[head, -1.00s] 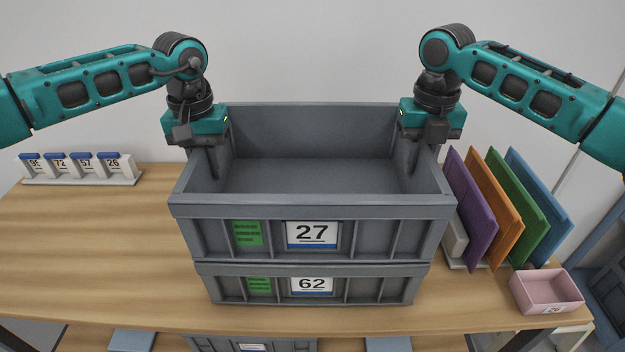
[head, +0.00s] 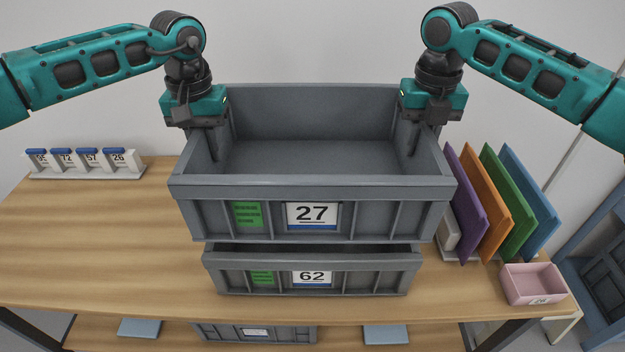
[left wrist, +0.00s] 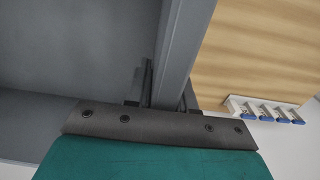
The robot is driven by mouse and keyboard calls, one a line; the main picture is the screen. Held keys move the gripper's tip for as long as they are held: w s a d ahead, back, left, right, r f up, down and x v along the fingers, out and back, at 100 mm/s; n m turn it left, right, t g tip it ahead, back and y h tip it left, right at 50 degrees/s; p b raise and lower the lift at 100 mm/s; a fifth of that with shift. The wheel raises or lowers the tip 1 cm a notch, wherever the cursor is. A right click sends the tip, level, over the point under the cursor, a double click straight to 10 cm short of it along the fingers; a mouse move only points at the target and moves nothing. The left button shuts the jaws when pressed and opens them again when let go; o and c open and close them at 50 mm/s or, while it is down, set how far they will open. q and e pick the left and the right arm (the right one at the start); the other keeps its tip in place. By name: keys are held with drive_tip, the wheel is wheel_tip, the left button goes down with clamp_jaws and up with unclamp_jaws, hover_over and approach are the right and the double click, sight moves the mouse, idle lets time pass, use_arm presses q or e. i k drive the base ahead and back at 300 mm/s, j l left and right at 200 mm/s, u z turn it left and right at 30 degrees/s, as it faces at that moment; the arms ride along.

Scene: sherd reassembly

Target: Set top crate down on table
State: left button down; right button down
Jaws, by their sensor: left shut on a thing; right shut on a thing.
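The top crate (head: 260,192), grey and labelled 27, is held level in the air with a visible gap above the lower crate (head: 230,275), grey and labelled 62. The lower crate stands on the wooden table (head: 90,235). My left gripper (head: 214,150) is shut on the top crate's left wall, and my right gripper (head: 412,148) is shut on its right wall. The left wrist view shows the crate wall (left wrist: 183,45) between the left fingers. The visible inside of the top crate is empty. The inside of the lower crate is mostly hidden.
The table is clear to the left, apart from a rack of number tags (head: 85,165) at the back. To the right stand coloured panels (head: 500,205) in a holder and a pink bin (head: 535,284). Another grey crate (head: 225,333) sits below the table's front edge.

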sight(85, 240)
drive_tip(key=j, duration=2.85)
